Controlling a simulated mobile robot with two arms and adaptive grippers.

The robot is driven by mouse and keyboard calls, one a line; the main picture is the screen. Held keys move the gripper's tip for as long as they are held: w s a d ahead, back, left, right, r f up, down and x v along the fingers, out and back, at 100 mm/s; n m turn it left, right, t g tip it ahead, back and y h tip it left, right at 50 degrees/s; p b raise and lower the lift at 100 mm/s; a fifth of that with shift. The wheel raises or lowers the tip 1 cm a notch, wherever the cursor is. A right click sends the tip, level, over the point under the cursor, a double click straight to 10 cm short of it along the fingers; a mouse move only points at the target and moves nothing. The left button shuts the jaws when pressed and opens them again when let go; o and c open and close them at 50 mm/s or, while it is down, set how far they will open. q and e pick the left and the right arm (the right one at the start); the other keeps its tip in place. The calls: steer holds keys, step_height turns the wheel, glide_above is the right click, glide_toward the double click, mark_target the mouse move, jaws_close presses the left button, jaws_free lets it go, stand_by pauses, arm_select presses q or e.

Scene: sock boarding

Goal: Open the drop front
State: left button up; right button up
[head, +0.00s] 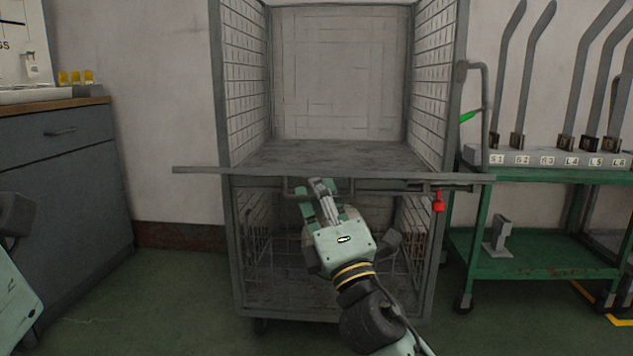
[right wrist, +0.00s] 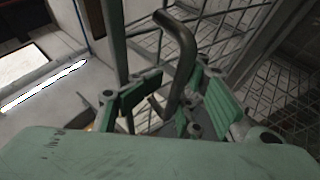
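The wire cage trolley (head: 232,90) stands in the middle of the head view, with its upper front open. A long grey rail (head: 225,171) crosses its front at mid height, sticking out past both sides. A dark bar handle (right wrist: 178,60) shows in the right wrist view; my right gripper (head: 322,190) covers most of it in the head view. The right gripper's green pads (right wrist: 170,98) stand apart on either side of the handle, with gaps visible. A red latch piece (head: 438,202) hangs below the rail at the right. My left gripper's fingers are not in view.
A green cart (head: 540,262) with upright sock boards (head: 533,75) stands close on the right. A grey cabinet (head: 60,185) is on the left. The floor (head: 170,295) between cabinet and trolley is clear.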

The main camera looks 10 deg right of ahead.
steer(key=shift+s+a+r+y, duration=0.1)
steer(key=shift+r+y, duration=0.05)
steer(key=shift+r, duration=0.4)
steer(key=shift+s+r+y, duration=0.1)
steer(key=shift+r+y, duration=0.05)
steer(key=shift+r, duration=0.35)
steer(key=shift+s+f, duration=0.15)
steer(key=shift+f, duration=0.35)
steer(key=s+d+f+b, duration=0.2)
steer(key=s+f+b, duration=0.2)
steer(key=f, duration=0.2)
steer(key=shift+s+d, duration=0.15)
steer(key=shift+s, duration=0.25)
steer(key=shift+f, duration=0.1)
